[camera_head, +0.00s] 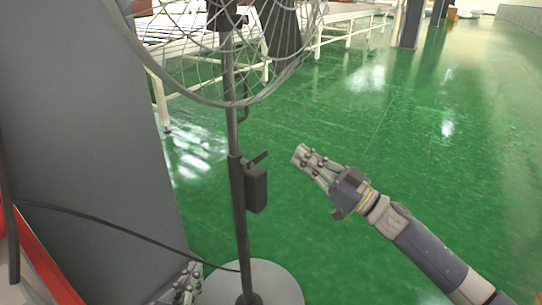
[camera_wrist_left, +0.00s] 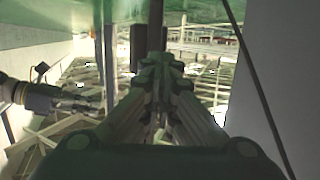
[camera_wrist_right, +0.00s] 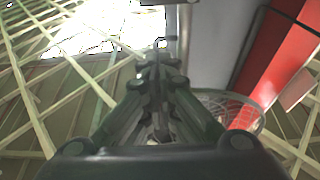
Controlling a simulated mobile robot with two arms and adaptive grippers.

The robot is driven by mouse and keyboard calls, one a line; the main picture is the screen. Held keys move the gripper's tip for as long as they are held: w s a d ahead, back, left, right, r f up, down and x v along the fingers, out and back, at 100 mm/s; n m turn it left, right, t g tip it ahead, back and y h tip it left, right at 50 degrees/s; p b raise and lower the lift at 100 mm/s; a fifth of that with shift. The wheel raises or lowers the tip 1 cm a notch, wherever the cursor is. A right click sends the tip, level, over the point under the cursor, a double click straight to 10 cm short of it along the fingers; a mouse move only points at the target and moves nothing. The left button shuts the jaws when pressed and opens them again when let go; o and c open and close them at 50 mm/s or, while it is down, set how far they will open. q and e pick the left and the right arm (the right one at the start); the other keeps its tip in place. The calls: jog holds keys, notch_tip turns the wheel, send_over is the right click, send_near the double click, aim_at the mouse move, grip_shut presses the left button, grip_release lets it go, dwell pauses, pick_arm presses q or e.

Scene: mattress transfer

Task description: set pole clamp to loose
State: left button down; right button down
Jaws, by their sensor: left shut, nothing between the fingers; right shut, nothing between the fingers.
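A standing fan has a thin dark pole (camera_head: 239,225) on a round pale base (camera_head: 275,285). The pole clamp, a small dark lever (camera_head: 258,158), sticks out to the right of the pole just above a dark box (camera_head: 256,188). The lever slants slightly upward; I cannot tell its setting. My right gripper (camera_head: 300,154) is shut and empty, to the right of the lever and apart from it in the picture. My left gripper (camera_head: 194,270) is shut and empty, low and left of the pole, partly cut off by the frame's bottom edge. My right arm (camera_wrist_left: 40,97) also shows in the left wrist view.
The fan's wire cage (camera_head: 215,100) spreads above the clamp and also shows in the right wrist view (camera_wrist_right: 232,108). A large grey panel (camera_head: 90,150) stands at the left, with a black cable (camera_head: 120,229) crossing before it. Green floor (camera_head: 420,130) is open at the right.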

aim_at(257, 159)
dwell(0.3)
